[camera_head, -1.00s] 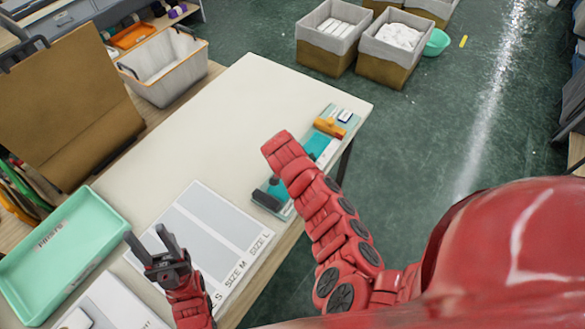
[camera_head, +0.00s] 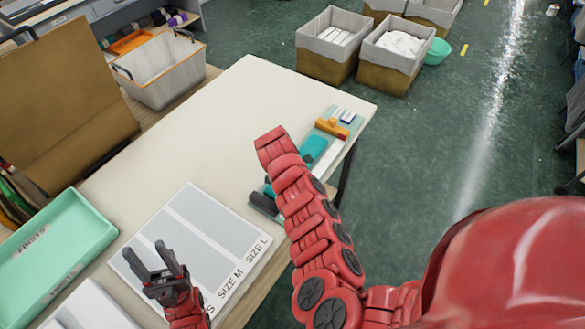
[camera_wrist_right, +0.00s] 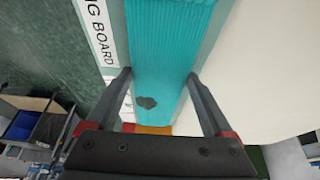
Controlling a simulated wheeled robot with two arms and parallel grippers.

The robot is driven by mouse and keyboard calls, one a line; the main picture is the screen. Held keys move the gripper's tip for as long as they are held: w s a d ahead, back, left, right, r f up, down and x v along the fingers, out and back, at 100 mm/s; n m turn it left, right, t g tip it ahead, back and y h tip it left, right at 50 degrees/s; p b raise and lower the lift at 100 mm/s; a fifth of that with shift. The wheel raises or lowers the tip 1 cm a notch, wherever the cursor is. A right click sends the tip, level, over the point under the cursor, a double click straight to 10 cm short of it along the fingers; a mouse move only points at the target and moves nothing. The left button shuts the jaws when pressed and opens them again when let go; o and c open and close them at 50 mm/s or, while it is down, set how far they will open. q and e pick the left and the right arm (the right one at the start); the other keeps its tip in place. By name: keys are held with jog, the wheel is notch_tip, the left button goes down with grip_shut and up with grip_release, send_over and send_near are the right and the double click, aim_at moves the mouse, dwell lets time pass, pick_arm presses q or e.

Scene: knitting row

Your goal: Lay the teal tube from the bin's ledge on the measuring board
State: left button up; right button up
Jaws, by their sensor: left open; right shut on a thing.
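The teal tube (camera_head: 313,150) lies along the pale green measuring board (camera_head: 352,121) at the table's right edge, partly hidden by my right arm. In the right wrist view the tube (camera_wrist_right: 165,60) runs between the two fingers of my right gripper (camera_wrist_right: 158,75), which is shut on it; a dark spot shows on its ribbed surface. The board's white lettered strip is beside it. I cannot tell whether the tube touches the board. In the head view my right arm hides its gripper. My left gripper (camera_head: 158,248) is open and empty above the left part of the size chart.
An orange piece (camera_head: 332,128) and a small white block sit at the board's far end. The size chart (camera_head: 205,232) lies near the front, with a mint tray (camera_head: 60,245) to its left. A grey bin (camera_head: 165,72) stands at the back left. The table's middle is clear.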

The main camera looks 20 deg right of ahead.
jog(key=o, duration=1.1)
jog(key=shift+f, duration=0.15)
